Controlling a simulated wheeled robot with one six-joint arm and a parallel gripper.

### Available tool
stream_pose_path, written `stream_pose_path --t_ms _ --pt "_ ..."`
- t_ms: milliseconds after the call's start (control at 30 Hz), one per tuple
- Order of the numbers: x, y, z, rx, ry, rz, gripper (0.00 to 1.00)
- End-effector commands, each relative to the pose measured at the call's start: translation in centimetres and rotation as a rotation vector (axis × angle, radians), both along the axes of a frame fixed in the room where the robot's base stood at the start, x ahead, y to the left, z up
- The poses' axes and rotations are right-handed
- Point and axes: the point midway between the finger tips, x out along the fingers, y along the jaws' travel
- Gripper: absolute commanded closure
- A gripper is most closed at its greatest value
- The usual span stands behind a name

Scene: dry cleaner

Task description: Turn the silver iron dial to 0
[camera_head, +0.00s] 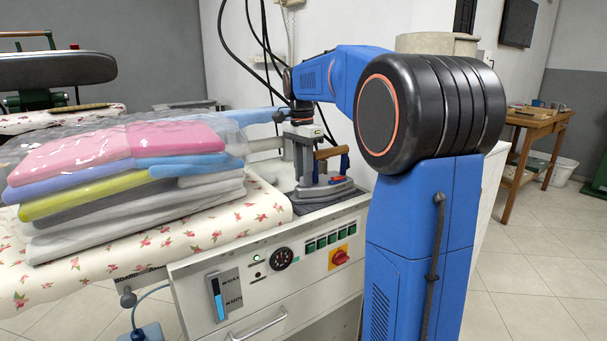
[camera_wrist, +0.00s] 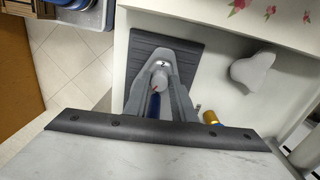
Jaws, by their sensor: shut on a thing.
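The silver iron (camera_head: 328,188) stands on a dark rest pad on the white ironing station, with a brown handle and blue parts. My gripper (camera_head: 304,176) points down over the left side of the iron. In the wrist view its grey fingers (camera_wrist: 160,75) come together around the dial and are shut on it. The head view hides the dial behind the fingers, and part of the iron is covered in the wrist view.
A wrapped pile of folded laundry (camera_head: 125,165) lies on the flowered board (camera_head: 200,222) left of the iron. The station's front panel (camera_head: 270,270) has switches and a red knob. Dark cables hang behind my arm.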

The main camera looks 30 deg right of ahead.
Motion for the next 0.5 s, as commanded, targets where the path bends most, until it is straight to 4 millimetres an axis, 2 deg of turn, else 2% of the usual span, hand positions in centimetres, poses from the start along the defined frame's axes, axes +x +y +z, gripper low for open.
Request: stream_pose_path --t_ms 200,500 --pt "-0.02 0.0 0.05 -0.001 -0.001 0.145 0.99" --pt "-0.04 -0.01 0.06 -0.002 -0.002 0.255 0.99"
